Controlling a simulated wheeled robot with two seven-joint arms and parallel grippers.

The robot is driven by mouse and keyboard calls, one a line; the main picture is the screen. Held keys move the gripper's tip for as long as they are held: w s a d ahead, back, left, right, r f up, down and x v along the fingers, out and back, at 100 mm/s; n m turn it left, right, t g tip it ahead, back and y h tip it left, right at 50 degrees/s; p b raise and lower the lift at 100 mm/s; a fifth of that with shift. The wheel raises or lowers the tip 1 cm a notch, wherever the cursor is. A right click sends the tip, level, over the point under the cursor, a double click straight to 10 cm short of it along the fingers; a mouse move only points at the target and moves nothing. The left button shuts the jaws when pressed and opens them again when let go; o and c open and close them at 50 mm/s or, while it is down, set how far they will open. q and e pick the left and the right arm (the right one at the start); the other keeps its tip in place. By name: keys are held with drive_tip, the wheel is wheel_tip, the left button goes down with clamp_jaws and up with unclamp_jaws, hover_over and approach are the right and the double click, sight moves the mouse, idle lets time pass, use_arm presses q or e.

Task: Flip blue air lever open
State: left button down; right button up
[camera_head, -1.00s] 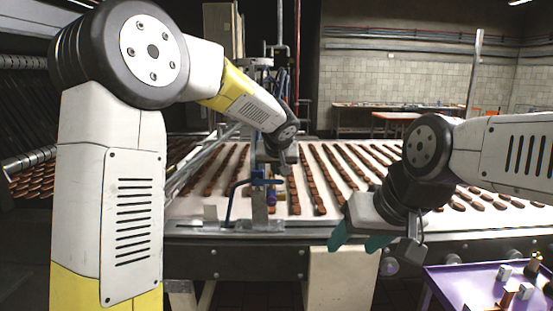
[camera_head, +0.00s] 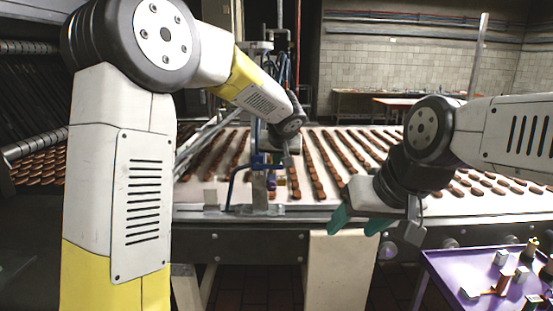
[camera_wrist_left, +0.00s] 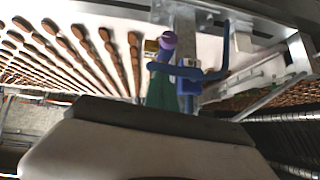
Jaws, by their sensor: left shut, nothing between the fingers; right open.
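The blue air lever (camera_head: 235,181) is a bent blue rod at the front edge of the conveyor, by a grey upright post. It also shows in the left wrist view (camera_wrist_left: 214,75), curving beside the grey post and a blue part. My left gripper is beside it; in the left wrist view its green fingers (camera_wrist_left: 160,88) are shut and empty, just left of the blue part. I cannot tell whether they touch the lever. In the head view these fingers are mostly hidden. My right gripper (camera_head: 360,220) is open and empty in front of the conveyor's front edge.
The conveyor (camera_head: 330,209) carries rows of brown biscuits behind the lever. A purple knob (camera_wrist_left: 168,40) sits close above my left fingers. A purple table (camera_head: 447,269) with small items stands at the lower right. Metal rails (camera_wrist_left: 272,95) run right of the lever.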

use_arm(q)
drive_tip(key=shift+f, duration=0.1)
drive_tip(key=f+y, duration=0.1)
drive_tip(key=d+f+m+y, duration=0.1)
drive_tip(key=y, duration=0.1)
drive_tip(key=shift+f+m, duration=0.1)
drive_tip(key=shift+m, duration=0.2)
drive_tip(key=f+m+y, duration=0.1)
drive_tip(key=f+y, duration=0.1)
drive_tip(key=a+f+m+t+y, duration=0.1)
drive_tip(key=m+y, duration=0.1)
drive_tip(key=a+f+m+t+y, duration=0.1)
drive_tip(key=f+m+y, duration=0.1)
drive_tip(key=y, duration=0.1)
drive_tip(key=shift+f, duration=0.35)
drive_tip(key=shift+a+f+m+t+y, duration=0.7)
drive_tip(key=shift+a+m+t+y, duration=0.15)
drive_tip(key=shift+m+t+y, duration=0.25)
